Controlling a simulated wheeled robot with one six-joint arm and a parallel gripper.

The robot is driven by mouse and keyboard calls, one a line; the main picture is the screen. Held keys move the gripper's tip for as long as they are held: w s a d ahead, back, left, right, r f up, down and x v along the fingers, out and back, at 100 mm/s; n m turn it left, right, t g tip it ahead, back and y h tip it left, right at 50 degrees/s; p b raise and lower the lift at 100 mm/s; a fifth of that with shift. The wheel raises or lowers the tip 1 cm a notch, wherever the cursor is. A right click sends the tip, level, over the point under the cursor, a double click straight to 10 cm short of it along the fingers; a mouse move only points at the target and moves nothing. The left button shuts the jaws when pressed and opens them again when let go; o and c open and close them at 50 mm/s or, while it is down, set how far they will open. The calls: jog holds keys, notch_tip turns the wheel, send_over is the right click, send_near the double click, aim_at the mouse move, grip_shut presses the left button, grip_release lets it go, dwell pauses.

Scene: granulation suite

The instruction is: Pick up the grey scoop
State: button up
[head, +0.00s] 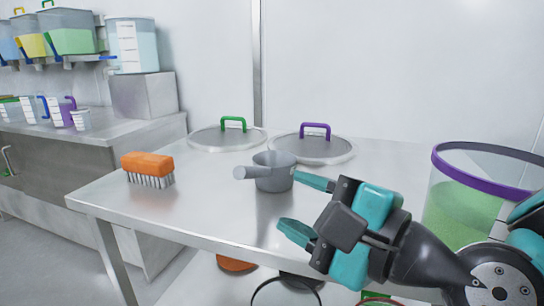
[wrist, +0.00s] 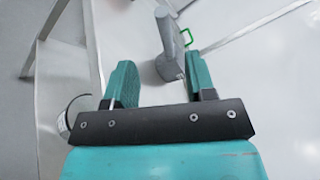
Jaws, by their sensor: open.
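The grey scoop (head: 272,176) sits upright on the steel table (head: 130,197), its short handle pointing left in the head view. My gripper (head: 298,203) is open at the table's front edge, to the right of and nearer than the scoop. One teal finger reaches close to the scoop's right side; whether it touches cannot be told. The other finger is lower and nearer the front. In the wrist view the scoop (wrist: 167,45) shows beyond the gap between the open fingers (wrist: 158,62), closer to the right finger. Nothing is held.
An orange brush (head: 147,168) stands left of the scoop. Behind are two clear lids, one with a green handle (head: 233,124), one with a purple handle (head: 315,130). A purple-rimmed bin (head: 465,208) of green material stands right. The table's front left is clear.

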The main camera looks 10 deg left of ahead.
aim_at(249, 170)
jog(key=p+x, duration=0.2)
jog(key=p, duration=0.1)
jog(key=shift+r, duration=0.2)
jog(key=shift+w+a+p, duration=0.3)
jog(key=shift+w+p, duration=0.05)
jog(key=shift+p, duration=0.55)
jog(key=p+x, duration=0.3)
jog(key=x, duration=0.1)
jog(key=shift+w+a+f+p, duration=0.15)
jog(key=shift+a+p, duration=0.15)
jog(key=shift+a, duration=0.05)
jog(key=p+x, duration=0.2)
jog(key=r+p+x, duration=0.1)
jog(key=p+x, duration=0.1)
jog(key=p, duration=0.1)
jog(key=shift+w+p, duration=0.1)
jog(key=shift+p, duration=0.2)
jog(key=shift+w+a+f+p, duration=0.3)
jog(key=shift+a+f+p, duration=0.05)
jog(key=shift+a+p, duration=0.1)
grip_shut()
jog(key=shift+r, duration=0.1)
